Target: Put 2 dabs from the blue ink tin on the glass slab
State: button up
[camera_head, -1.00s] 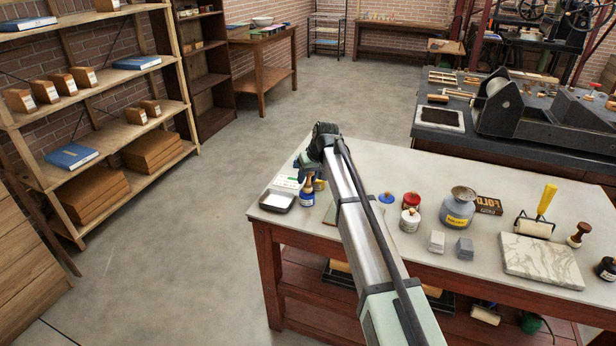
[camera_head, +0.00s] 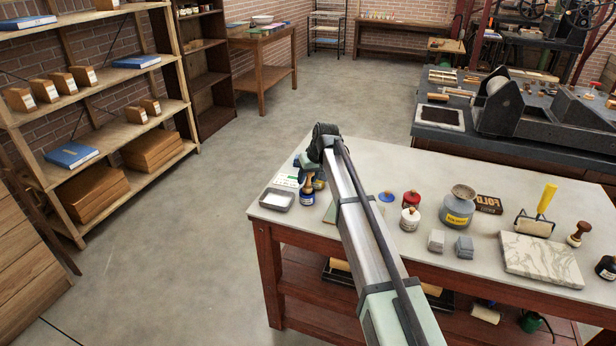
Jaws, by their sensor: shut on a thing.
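My gripper (camera_head: 317,172) is over the far left part of the pale-topped table, seen from behind. My own arm hides most of its fingers and whatever they are shut on. A blue round lid with a knob (camera_head: 386,197) lies right of my arm; I cannot tell whether it belongs to the blue ink tin.
The table's back middle is clear.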

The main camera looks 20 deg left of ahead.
jog(key=shift+f, duration=0.4)
dwell(1.2)
jog(key=shift+r, duration=0.1)
jog(key=shift+r, duration=3.45)
jog(key=s+d+f, duration=0.2)
jog(key=d, duration=1.5)
jog(key=shift+d, duration=0.25)
